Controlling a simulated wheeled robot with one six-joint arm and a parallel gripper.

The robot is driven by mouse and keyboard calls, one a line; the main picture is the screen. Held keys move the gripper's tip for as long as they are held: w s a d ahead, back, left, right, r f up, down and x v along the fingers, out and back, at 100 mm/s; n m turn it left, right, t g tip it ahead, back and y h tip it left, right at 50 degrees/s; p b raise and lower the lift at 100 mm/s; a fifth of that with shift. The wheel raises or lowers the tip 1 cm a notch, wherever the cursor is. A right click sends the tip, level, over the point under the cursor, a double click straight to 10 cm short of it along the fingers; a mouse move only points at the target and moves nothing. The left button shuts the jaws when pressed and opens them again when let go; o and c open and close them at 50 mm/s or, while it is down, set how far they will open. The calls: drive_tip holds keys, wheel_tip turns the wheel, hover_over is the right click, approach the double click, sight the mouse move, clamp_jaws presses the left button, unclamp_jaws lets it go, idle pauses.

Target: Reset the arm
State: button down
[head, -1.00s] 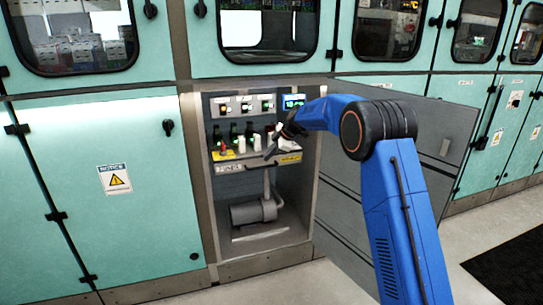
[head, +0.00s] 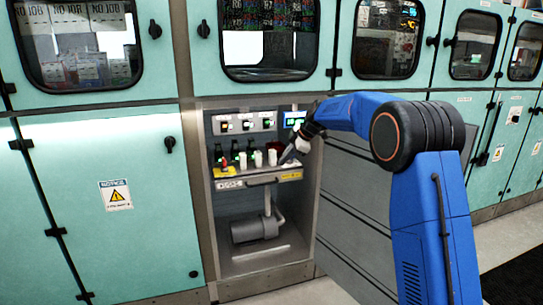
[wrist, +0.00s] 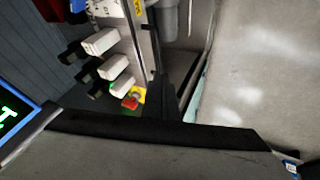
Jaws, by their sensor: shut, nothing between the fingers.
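My blue arm reaches from the right into an open cabinet bay (head: 208,215) in the head view. My gripper (head: 287,157) is small there, at the bay's right side, in front of the shelf with the white modules (head: 258,159). It looks shut and holds nothing. In the wrist view the dark fingers of my gripper (wrist: 168,82) are together, with white modules (wrist: 100,42) to their left. A red knob on a yellow base (wrist: 132,99) is close to the fingers in that view. I cannot tell whether the fingers touch anything.
A panel with switches (head: 243,123) and a lit display (head: 294,119) are above the shelf. A handle (head: 262,182) runs along its front. A grey motor-like unit (head: 254,229) stands below. A grey open door (head: 362,228) is at the right. The floor (head: 318,291) in front is clear.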

drive_tip(key=s+d+r+m+h, duration=0.1)
drive_tip(key=s+d+r+m, duration=0.2)
drive_tip(key=s, duration=0.8)
drive_tip(key=s+d+r+m+h, duration=0.15)
drive_tip(key=s+d+m, duration=0.3)
drive_tip(key=s, duration=0.65)
drive_tip(key=s+d+r+m, duration=0.25)
drive_tip(key=s+d, duration=0.25)
drive_tip(key=s, duration=0.7)
drive_tip(key=s+d+f+m+h, duration=0.1)
drive_tip(key=s+d+f+m, duration=0.1)
drive_tip(key=s, duration=0.8)
drive_tip(key=s+d+f+m+h, duration=0.1)
drive_tip(key=s+d+f+m, duration=0.2)
drive_tip(key=s+f, duration=0.3)
drive_tip(key=s+d+f+m+h, duration=0.1)
drive_tip(key=s+d+f+m, duration=0.2)
drive_tip(key=s, duration=1)
drive_tip(key=shift+s+d+f+m+t, duration=0.15)
drive_tip(key=shift+s+f+m+t, duration=0.2)
drive_tip(key=shift+f+m, duration=0.3)
drive_tip(key=shift+r, duration=0.1)
